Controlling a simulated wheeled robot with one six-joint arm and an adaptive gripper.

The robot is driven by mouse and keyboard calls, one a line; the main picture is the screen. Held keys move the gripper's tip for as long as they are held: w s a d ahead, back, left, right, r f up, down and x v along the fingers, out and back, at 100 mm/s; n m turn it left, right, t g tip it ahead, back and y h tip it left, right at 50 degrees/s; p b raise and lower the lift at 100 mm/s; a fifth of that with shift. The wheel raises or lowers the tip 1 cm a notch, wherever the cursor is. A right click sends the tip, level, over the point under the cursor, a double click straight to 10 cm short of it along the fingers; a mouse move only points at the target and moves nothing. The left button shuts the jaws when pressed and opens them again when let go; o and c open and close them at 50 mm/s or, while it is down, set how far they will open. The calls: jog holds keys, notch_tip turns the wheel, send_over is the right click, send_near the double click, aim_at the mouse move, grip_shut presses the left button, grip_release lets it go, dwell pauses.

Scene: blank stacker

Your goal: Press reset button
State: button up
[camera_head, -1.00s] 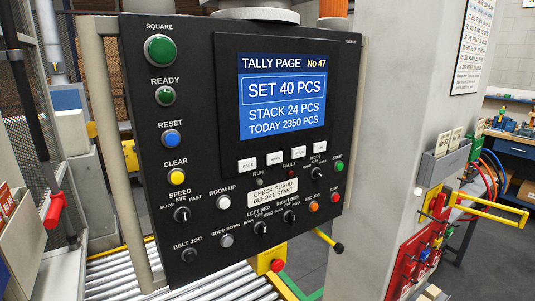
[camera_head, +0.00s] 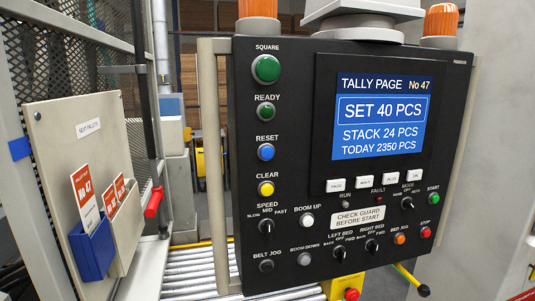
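The black control panel (camera_head: 290,180) fills the middle and right of the head view. The blue RESET button (camera_head: 266,152) is in its left column, under the green READY button (camera_head: 265,112) and above the yellow CLEAR button (camera_head: 266,189). Nothing covers the RESET button. The panel screen (camera_head: 381,115) reads TALLY PAGE No 47, SET 40 PCS, STACK 24 PCS, TODAY 2350 PCS. My gripper is not in view.
Left of the panel stands a beige board (camera_head: 95,150) with red No 47 tags in a blue holder (camera_head: 92,252). A red-handled lever (camera_head: 154,202) hangs on the mesh guard. A pale vertical bar (camera_head: 212,130) runs along the panel's left side. Rollers (camera_head: 190,270) lie below.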

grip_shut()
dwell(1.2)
